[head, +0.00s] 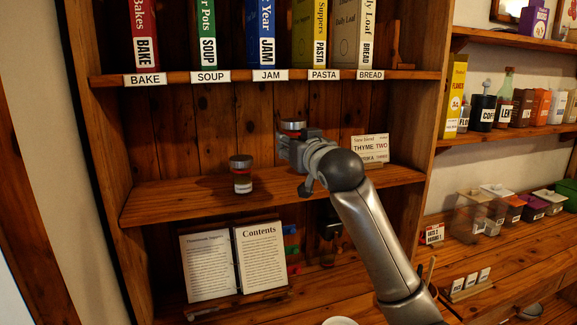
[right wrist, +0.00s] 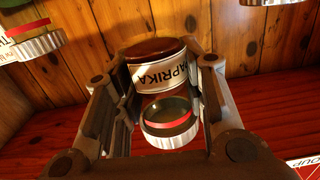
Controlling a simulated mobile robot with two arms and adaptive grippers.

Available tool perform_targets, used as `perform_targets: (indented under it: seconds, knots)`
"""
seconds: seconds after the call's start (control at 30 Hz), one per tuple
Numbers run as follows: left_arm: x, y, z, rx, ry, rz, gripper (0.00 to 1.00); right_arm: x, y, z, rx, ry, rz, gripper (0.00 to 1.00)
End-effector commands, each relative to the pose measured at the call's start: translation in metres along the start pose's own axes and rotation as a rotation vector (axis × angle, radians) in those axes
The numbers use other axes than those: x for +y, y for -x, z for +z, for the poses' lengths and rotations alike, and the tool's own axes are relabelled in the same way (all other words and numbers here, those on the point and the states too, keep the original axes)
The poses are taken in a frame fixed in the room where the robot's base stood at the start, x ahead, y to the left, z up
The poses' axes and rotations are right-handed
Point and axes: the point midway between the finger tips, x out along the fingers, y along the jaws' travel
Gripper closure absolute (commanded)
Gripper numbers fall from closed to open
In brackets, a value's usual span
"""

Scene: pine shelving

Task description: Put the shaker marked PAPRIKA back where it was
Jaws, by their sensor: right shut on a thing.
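The PAPRIKA shaker (right wrist: 158,75) is between the fingers of my right gripper (head: 290,140), which is shut on it. In the right wrist view the picture is upside down, so its red-banded metal lid points up. In the head view only its lid (head: 292,126) shows above the gripper, over the middle shelf (head: 200,197). A second shaker (head: 240,174) stands on that shelf to the left. The right wrist view shows another metal-lidded shaker (right wrist: 30,42) at its top left, its label cut off. My left gripper is out of view.
A card (head: 371,149) reading THYME TWO stands on the shelf to the right of the gripper. Labelled books (head: 202,35) fill the shelf above. An open book (head: 235,258) leans below. The shelf's left end is clear.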

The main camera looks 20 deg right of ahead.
Motion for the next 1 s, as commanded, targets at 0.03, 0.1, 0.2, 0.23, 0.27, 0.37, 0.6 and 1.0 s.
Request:
perform_targets:
  seconds: [0.03, 0.1, 0.2, 0.23, 0.27, 0.37, 0.6, 1.0]
  knots:
    - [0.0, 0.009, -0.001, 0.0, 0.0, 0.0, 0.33, 0.001, -0.01, 0.008, -0.007, 0.0, 0.001, 0.88]
    - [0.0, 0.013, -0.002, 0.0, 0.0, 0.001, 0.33, 0.003, -0.021, 0.021, -0.006, 0.0, 0.0, 0.88]
    - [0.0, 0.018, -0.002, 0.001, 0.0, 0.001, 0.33, 0.005, -0.033, 0.034, -0.002, -0.001, 0.0, 0.88]
    - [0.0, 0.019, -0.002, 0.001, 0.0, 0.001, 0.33, 0.005, -0.036, 0.038, -0.002, 0.0, 0.0, 0.88]
    - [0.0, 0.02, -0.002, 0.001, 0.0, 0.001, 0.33, 0.005, -0.038, 0.04, 0.0, 0.0, 0.0, 0.88]
    - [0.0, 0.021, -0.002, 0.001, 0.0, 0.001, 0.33, 0.005, -0.043, 0.046, 0.001, 0.0, -0.001, 0.88]
    - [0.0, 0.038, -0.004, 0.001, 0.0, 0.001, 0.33, 0.007, -0.053, 0.07, -0.002, 0.001, -0.002, 0.88]
    - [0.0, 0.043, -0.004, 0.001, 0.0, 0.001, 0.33, 0.007, -0.053, 0.087, 0.003, 0.0, -0.002, 0.88]
